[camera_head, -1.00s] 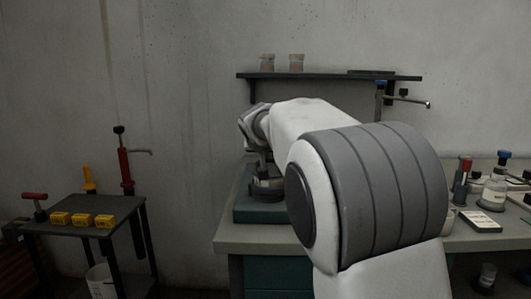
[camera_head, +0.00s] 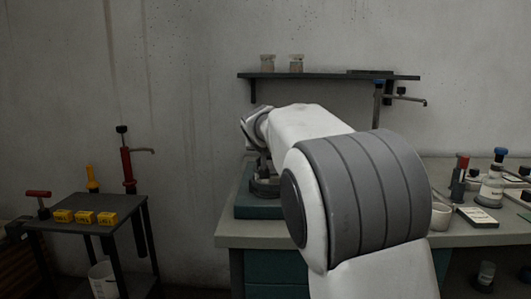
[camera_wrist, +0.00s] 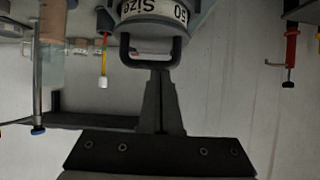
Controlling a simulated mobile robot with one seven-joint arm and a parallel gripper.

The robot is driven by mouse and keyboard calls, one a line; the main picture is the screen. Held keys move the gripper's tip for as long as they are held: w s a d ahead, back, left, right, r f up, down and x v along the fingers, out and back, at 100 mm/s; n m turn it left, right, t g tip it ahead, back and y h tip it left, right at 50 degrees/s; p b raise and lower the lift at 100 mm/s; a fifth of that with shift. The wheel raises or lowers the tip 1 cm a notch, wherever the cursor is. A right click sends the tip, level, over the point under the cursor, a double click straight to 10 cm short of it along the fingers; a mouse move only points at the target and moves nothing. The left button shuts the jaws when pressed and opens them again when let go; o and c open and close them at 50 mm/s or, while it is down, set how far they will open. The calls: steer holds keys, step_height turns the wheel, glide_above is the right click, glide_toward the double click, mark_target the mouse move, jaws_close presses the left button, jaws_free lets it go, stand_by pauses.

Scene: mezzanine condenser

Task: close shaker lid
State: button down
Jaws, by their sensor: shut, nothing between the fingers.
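The shaker's teal base (camera_head: 258,212) stands on the left end of the bench, with a dark round part (camera_head: 265,188) on top, partly hidden by my arm. In the wrist view, which is upside down, a round grey shaker part (camera_wrist: 160,12) with a white "Size 50" label is at the top edge. A black U-shaped handle (camera_wrist: 125,52) sticks out from it. My gripper (camera_wrist: 158,74) is shut and empty, its fingertips at the handle's crossbar; I cannot tell whether they touch. In the head view my gripper is mostly hidden. The lid's position cannot be made out.
A wall shelf (camera_head: 330,76) with two jars is above the bench. A white cup (camera_head: 441,217), a bottle (camera_head: 491,187) and a notepad (camera_head: 478,217) are on the bench's right. A side table (camera_head: 88,229) with yellow blocks and a red pump (camera_head: 128,170) are left.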

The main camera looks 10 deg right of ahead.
steer(key=f, duration=0.2)
steer(key=shift+s+a+f+g, duration=0.25)
steer(key=shift+a+f+g, duration=0.05)
steer(key=shift+f+g, duration=0.1)
steer(key=shift+t, duration=0.3)
steer(key=r+p, duration=0.1)
steer(key=r, duration=0.1)
steer(key=r+p, duration=0.1)
steer(key=r, duration=0.1)
steer(key=w+r+p, duration=0.1)
steer(key=r, duration=0.1)
steer(key=shift+d+r, duration=0.1)
steer(key=shift+r, duration=0.05)
steer(key=s+d+f+n+g+y+b, duration=0.15)
steer(key=s+f, duration=0.45)
steer(key=s, duration=0.9)
steer(key=s+f+g+b, duration=0.1)
steer(key=s+f+g, duration=0.35)
steer(key=s, duration=1.05)
steer(key=s+f+n+y+b, duration=0.1)
steer(key=s+f, duration=0.7)
steer(key=s, duration=0.8)
step_height(320, 180, up, 25)
steer(key=p, duration=2.5)
steer(key=shift+w, duration=0.35)
steer(key=c, duration=1.6)
jaws_free()
steer(key=shift+d, duration=0.1)
